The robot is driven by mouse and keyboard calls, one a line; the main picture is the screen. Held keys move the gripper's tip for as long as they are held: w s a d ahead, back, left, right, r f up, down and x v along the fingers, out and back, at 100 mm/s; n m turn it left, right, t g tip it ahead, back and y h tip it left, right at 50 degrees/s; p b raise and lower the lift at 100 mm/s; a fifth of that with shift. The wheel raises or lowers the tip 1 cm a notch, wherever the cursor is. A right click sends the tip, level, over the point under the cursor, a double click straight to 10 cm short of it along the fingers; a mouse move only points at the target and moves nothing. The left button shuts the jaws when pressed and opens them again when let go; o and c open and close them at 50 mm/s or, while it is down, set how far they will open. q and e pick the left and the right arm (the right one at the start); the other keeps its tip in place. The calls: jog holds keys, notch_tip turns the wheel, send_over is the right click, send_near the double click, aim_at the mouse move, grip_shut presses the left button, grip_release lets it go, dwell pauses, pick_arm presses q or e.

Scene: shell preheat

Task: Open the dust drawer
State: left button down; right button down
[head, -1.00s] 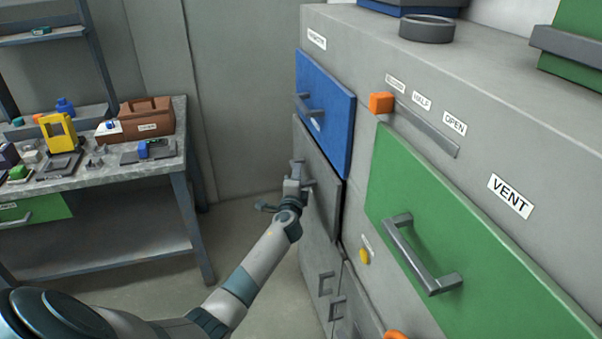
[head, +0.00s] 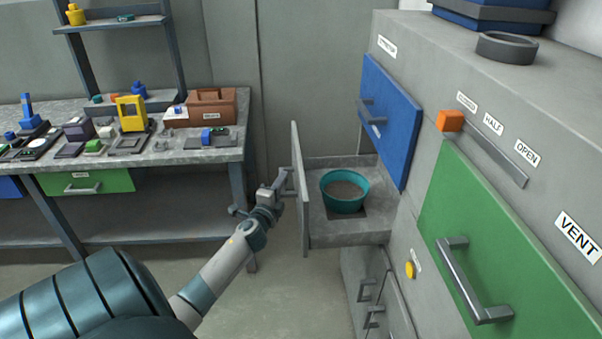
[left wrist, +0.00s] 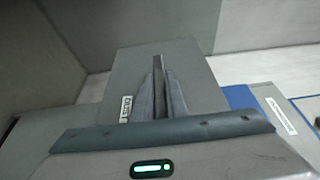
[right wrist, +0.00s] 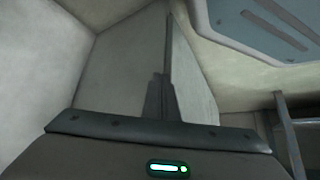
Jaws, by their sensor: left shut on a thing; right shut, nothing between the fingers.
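The grey drawer (head: 300,200) below the blue front is pulled out of the cabinet, its front panel standing well clear of the cabinet face. A teal round bowl (head: 345,198) with dark contents stands inside it on a dark square. My left gripper (head: 284,190) is shut on the drawer's handle, at the outer side of the front; the handle is mostly hidden by the gripper. In the left wrist view the shut fingers (left wrist: 161,90) point at the grey front, which bears a small white label too blurred to read. My right gripper (right wrist: 160,95) is shut and empty.
The blue front (head: 390,120) is above the drawer, and the green VENT front (head: 510,250) with its bar handle is to the right. An orange slider knob (head: 450,120) sits above it. A cluttered workbench (head: 180,155) stands at left. Open floor lies between.

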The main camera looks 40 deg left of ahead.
pick_arm(q)
jog(key=shift+s+a, duration=0.65)
jog(key=shift+s, duration=0.1)
jog(key=shift+f, duration=0.1)
jog(key=c, duration=1.8)
grip_release()
jog(key=shift+o, duration=0.2)
jog(key=shift+s, duration=0.1)
